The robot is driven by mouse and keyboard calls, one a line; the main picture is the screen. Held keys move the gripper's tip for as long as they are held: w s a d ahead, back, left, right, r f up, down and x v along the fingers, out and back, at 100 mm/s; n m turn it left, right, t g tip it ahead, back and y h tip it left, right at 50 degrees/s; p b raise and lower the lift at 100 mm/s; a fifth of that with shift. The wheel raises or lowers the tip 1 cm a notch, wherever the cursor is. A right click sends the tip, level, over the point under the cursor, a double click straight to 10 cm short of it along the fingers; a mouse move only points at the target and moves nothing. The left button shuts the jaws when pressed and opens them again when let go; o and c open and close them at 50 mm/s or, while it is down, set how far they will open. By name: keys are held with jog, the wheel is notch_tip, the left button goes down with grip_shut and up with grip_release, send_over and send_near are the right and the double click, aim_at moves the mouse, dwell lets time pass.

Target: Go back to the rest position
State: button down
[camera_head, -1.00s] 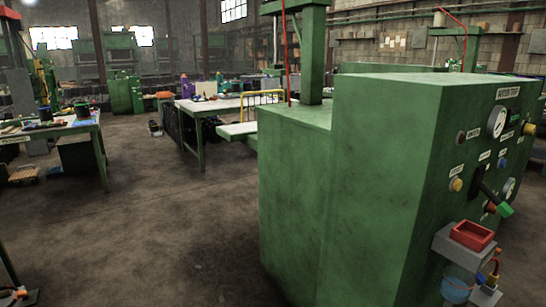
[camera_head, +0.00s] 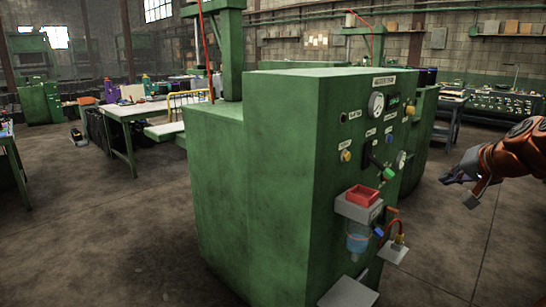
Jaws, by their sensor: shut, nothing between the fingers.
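My gripper (camera_head: 466,190) is at the right edge of the head view, at the end of my orange arm (camera_head: 515,150). It is shut and empty, in the air to the right of the green machine (camera_head: 240,170). It touches nothing that I can see. The machine's panel side faces my gripper, with a gauge (camera_head: 376,104), buttons, a lever with a green tip (camera_head: 388,173) and a red tray (camera_head: 361,195) on a grey bracket. Most of my arm is outside the frame.
A white-topped work table (camera_head: 140,108) stands behind the machine at left. A grey plate (camera_head: 349,292) juts out low at the machine's front. The concrete floor is clear at left (camera_head: 95,230) and at lower right (camera_head: 470,260).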

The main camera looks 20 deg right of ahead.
jog(key=w+a+f+n+g+y+p, duration=0.1)
jog(key=w+a+f+n+g+y, duration=0.1)
jog(key=a, duration=0.8)
jog(key=w+a+f+n+g+y+p, duration=0.1)
jog(key=w+a+f+n+p, duration=0.15)
jog(key=a, duration=0.75)
jog(key=w+a+f+n+g+y+p, duration=0.1)
jog(key=w+a+f+n+g+y, duration=0.15)
jog(key=a, duration=0.75)
jog(key=s+a+f+n+g+h+p, duration=0.1)
jog(key=s+a+f+n+g+p, duration=0.1)
jog(key=s+a, duration=0.5)
jog(key=s+a+f+n+g+h+p, duration=0.1)
jog(key=s+a+f, duration=0.6)
jog(key=s, duration=0.8)
jog(key=a+n+g+p, duration=0.1)
jog(key=n+g, duration=0.1)
jog(key=g, duration=0.1)
jog(key=shift+s, duration=0.15)
jog(key=shift+a, duration=0.25)
